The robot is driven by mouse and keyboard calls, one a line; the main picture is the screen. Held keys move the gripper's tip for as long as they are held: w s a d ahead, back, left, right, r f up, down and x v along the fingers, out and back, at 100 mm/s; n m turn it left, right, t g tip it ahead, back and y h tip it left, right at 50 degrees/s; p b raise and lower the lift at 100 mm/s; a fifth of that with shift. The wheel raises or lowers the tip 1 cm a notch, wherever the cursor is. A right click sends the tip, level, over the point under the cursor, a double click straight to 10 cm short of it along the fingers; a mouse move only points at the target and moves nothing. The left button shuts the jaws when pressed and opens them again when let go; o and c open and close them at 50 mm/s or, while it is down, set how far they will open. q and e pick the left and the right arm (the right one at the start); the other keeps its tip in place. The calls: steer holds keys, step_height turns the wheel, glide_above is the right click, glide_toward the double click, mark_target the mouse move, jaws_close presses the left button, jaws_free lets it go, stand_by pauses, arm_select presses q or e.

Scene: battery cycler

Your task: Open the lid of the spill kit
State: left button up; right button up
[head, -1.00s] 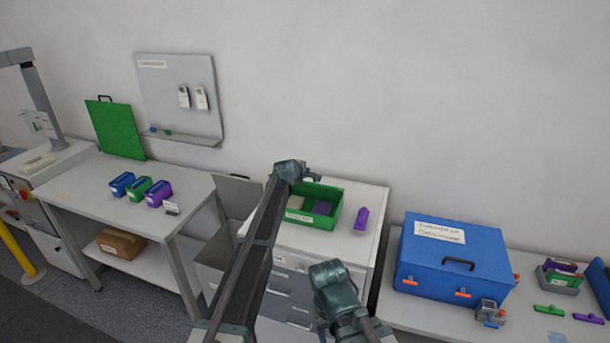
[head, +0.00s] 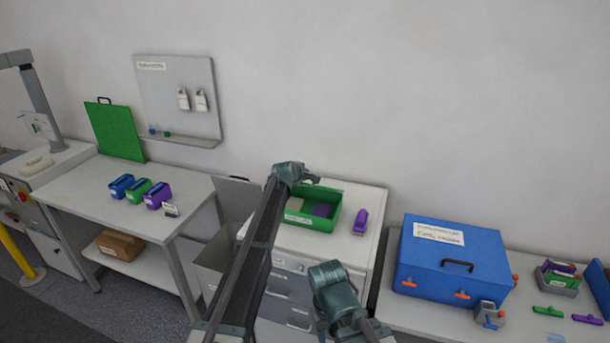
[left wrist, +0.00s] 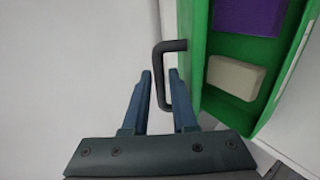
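The spill kit appears to be the open green box (head: 322,223) on the white drawer cabinet, with a purple and a beige item inside. In the left wrist view its green wall (left wrist: 194,55) stands right of the fingers, with a dark handle (left wrist: 157,72) beside it. I cannot tell whether that green strip is the wall or a raised lid seen edge-on. My left gripper (left wrist: 160,80) is open, its fingers on either side of the handle's outer bar, not closed on it. In the head view my left gripper (head: 308,177) is at the box's back left. My right gripper's fingers are not visible.
A purple object (head: 360,221) stands right of the green box on the white cabinet (head: 350,250). A blue case (head: 455,262) sits on the right table. Several small boxes and an upright green panel (head: 115,130) are on the left table.

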arm_select(q)
steer(key=p+v, duration=0.6)
steer(key=v, duration=0.7)
steer(key=shift+p, duration=0.3)
steer(key=shift+s, duration=0.1)
